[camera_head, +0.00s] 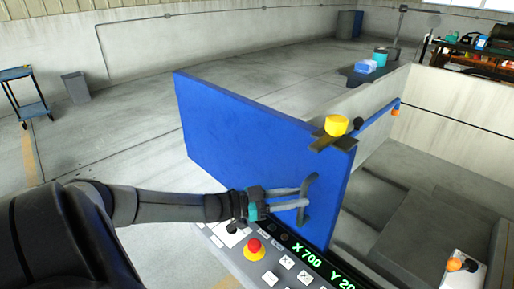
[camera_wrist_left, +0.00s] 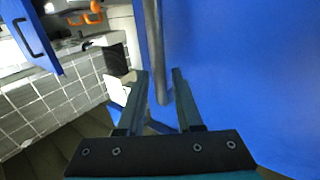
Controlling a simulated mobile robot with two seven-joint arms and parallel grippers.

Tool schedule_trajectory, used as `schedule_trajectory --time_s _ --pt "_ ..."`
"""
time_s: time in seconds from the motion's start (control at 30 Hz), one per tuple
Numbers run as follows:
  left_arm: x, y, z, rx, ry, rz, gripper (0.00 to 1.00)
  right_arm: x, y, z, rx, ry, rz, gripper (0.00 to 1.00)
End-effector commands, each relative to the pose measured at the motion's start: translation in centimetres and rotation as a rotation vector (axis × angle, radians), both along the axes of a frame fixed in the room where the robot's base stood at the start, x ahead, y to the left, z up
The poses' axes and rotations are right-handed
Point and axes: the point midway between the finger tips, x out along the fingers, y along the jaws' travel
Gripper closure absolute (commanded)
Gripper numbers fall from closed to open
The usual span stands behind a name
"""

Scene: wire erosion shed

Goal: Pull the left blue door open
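The left blue door (camera_head: 250,140) is a large upright panel in the head view, standing at an angle to the machine. Its grey bar handle (camera_head: 304,195) is on the near face close to the right edge. My left gripper (camera_head: 290,198) is at this handle. In the left wrist view the door (camera_wrist_left: 250,70) fills the right side, and the handle (camera_wrist_left: 156,45) runs down between the two fingers of my left gripper (camera_wrist_left: 160,85). The fingers stand apart, with gaps beside the bar. My right gripper is in neither view.
A control panel (camera_head: 285,265) with a red button (camera_head: 254,248) lies below the gripper. A yellow knob (camera_head: 336,125) sits at the door's top corner. Another blue panel with a dark handle (camera_wrist_left: 28,35) shows in the wrist view. Floor left of the door is open, with a blue cart (camera_head: 25,98) farther back.

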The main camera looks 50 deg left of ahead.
Motion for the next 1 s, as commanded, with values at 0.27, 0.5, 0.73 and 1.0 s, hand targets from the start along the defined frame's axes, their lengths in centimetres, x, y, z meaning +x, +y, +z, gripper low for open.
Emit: schedule_trajectory --time_s 0.27,0.5,0.73,1.0 --pt "-3.9 2.6 0.0 0.003 0.004 0.001 0.66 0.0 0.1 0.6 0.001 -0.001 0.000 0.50" --pt "-7.3 4.9 0.0 0.003 0.005 0.001 0.66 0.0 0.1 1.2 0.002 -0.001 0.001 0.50" --pt "-9.9 6.7 0.0 0.002 0.003 0.001 0.66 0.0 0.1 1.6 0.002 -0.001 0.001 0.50" --pt "-10.9 7.4 0.1 0.001 -0.001 0.001 0.66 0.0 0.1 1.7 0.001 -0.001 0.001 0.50"
